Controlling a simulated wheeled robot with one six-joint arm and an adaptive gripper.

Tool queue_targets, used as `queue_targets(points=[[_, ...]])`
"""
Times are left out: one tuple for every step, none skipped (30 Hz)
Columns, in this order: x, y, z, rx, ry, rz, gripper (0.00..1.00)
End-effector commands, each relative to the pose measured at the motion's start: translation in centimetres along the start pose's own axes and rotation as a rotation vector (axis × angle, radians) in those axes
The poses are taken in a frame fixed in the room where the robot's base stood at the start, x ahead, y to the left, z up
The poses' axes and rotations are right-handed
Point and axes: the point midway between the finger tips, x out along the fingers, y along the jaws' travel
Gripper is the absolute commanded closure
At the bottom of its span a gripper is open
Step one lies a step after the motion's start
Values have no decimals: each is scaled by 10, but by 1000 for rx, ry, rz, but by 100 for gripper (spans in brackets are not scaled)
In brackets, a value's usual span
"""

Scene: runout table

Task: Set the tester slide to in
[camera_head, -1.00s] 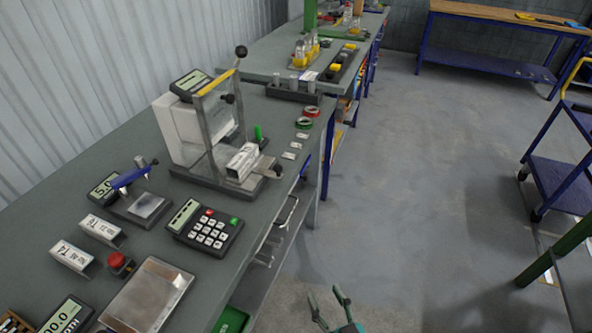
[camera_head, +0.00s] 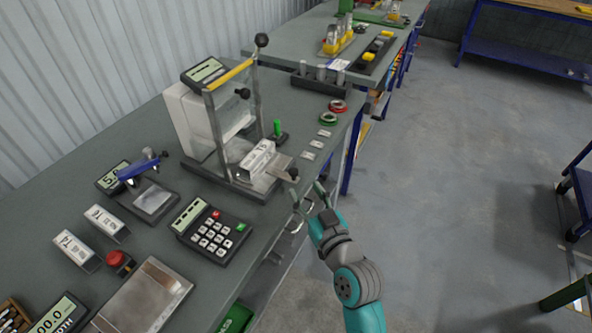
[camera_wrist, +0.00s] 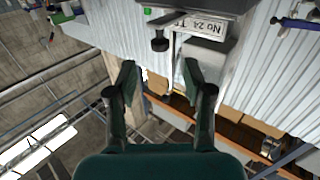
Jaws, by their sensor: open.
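The tester (camera_head: 208,130) is a white unit with a grey frame, a yellow bar and a display, standing on the grey bench. Its slide (camera_head: 280,163) is a metal plate sticking out at the front toward the bench edge, with a dark knob (camera_head: 293,174) at its end. A labelled pale block (camera_head: 257,158) sits at the slide's inner part. My gripper (camera_head: 308,190) is open and empty, just in front of the knob and apart from it. In the wrist view the knob (camera_wrist: 160,44) shows beyond and between my open fingers (camera_wrist: 158,80).
A green-tipped post (camera_head: 277,130) stands right beside the tester. A keypad (camera_head: 212,232), a red button (camera_head: 117,258) and two labelled blocks lie to the left. Red and green rings (camera_head: 332,112) lie behind. The floor right of the bench is clear near my arm.

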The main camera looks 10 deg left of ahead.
Motion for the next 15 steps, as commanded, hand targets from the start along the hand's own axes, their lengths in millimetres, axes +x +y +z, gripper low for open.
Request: queue_targets(points=[[10,0,-1,-1,2,-2,49],[16,0,-1,-1,2,-1,49],[23,0,-1,-1,2,-1,49],[28,0,-1,-1,2,0,49],[33,0,-1,-1,2,0,49],[40,0,-1,0,2,0,49],[45,0,-1,0,2,0,49],[49,0,-1,0,1,-1,49],[55,0,-1,0,1,-1,49],[58,0,-1,0,1,-1,49],[62,0,0,0,0,-1,49],[66,0,0,-1,0,0,49],[69,0,0,-1,1,0,49],[71,0,0,-1,1,0,49],[73,0,0,-1,0,1,49]])
